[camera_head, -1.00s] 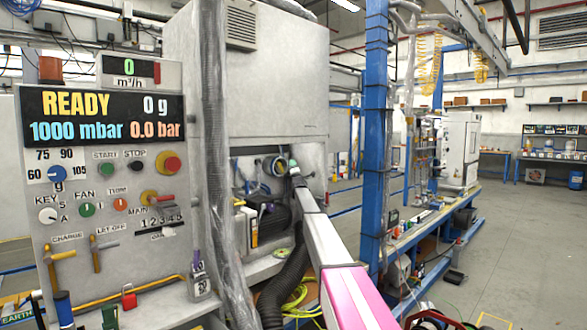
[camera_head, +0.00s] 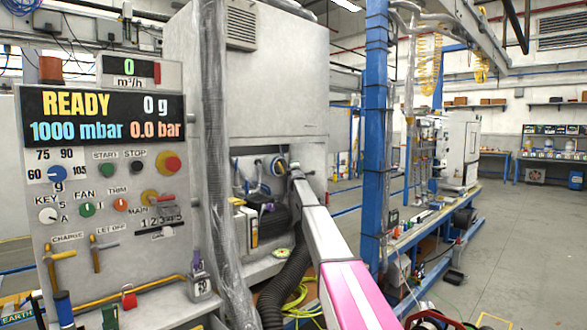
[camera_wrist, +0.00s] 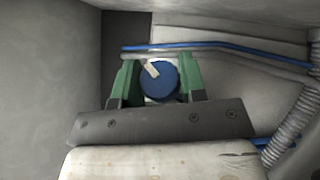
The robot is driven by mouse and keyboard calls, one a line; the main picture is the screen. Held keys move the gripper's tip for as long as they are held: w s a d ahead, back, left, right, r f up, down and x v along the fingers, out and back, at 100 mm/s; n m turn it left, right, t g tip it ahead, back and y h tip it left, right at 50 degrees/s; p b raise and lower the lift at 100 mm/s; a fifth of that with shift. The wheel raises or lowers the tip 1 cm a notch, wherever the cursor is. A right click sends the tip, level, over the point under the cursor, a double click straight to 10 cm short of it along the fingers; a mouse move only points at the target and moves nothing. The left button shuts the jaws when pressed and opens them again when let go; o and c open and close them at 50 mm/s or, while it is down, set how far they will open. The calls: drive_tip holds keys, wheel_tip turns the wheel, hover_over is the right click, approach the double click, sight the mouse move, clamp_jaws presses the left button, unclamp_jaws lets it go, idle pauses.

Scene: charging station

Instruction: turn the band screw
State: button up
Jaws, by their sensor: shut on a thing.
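The band screw appears as a round blue knob (camera_wrist: 158,80) with a cream mark on its face in the wrist view. My gripper (camera_wrist: 158,84) has one green finger on each side of the knob and is shut on it. The cream mark points to the upper left. In the head view my gripper (camera_head: 291,171) reaches into the open recess of the grey cabinet.
Grey recess walls (camera_wrist: 55,70) stand close around my gripper. Blue pipes (camera_wrist: 215,45) run behind the knob, and a ribbed hose (camera_wrist: 293,122) is at right. In the head view a black corrugated hose (camera_head: 285,285) hangs below my arm. The control panel (camera_head: 110,235) stands at left.

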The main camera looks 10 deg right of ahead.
drive_tip(key=shift+m+g, duration=0.3)
drive_tip(key=shift+g, duration=0.3)
drive_tip(key=shift+m+g, duration=0.3)
drive_tip(key=shift+g, duration=0.5)
drive_tip(key=shift+m+g+h, duration=0.3)
drive_tip(key=shift+m+g, duration=0.1)
drive_tip(key=shift+g, duration=0.3)
drive_tip(key=shift+w+r+m+g, duration=0.1)
drive_tip(key=shift+m+g, duration=0.3)
drive_tip(key=shift+g, duration=0.8)
drive_tip(key=shift+m+g+y, duration=0.6)
drive_tip(key=shift+g, duration=1.3)
drive_tip(key=o, duration=0.9)
